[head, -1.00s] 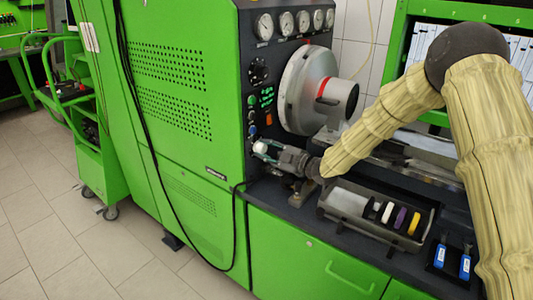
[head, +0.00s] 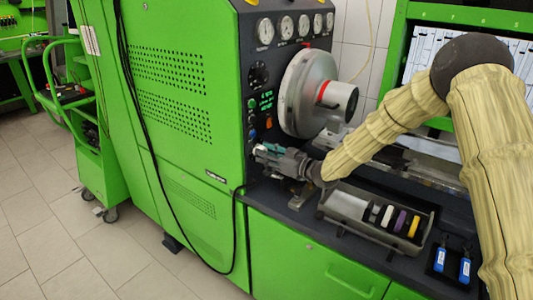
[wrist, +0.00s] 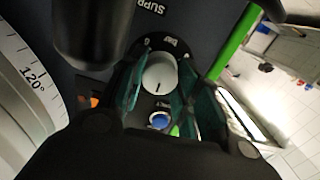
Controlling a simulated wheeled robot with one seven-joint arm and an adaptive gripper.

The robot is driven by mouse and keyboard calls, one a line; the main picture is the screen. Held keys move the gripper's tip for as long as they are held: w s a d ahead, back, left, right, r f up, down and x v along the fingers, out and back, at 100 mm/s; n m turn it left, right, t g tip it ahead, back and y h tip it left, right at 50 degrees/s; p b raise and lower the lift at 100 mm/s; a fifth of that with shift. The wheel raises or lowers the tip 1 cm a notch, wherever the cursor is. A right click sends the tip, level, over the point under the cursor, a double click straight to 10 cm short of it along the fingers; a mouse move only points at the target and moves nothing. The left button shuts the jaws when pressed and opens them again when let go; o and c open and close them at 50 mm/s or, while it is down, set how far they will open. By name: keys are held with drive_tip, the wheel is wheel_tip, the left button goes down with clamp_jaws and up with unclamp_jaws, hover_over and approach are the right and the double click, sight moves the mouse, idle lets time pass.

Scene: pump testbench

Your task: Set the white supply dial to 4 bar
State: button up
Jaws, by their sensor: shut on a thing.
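The white supply dial (wrist: 159,74) sits on the dark panel and shows between my fingers in the wrist view. A short dark mark is on its face, pointing toward the bottom of that picture. My gripper (wrist: 160,88) is shut on the dial, with one teal finger on each side. In the head view my gripper (head: 264,150) reaches left to the lower part of the panel, and only a small bit of white shows at its tips.
A blue button (wrist: 159,121) lies close below the dial. A large grey disc with degree marks (wrist: 28,90) stands at the left in the wrist view. In the head view, a tray (head: 345,208) with several coloured rings sits on the bench below my arm.

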drive_tip(key=shift+m, duration=0.9)
drive_tip(key=o, duration=1)
drive_tip(key=shift+d, duration=0.1)
drive_tip(key=shift+o, duration=0.2)
drive_tip(key=v, duration=0.7)
drive_tip(key=shift+s+d, duration=0.15)
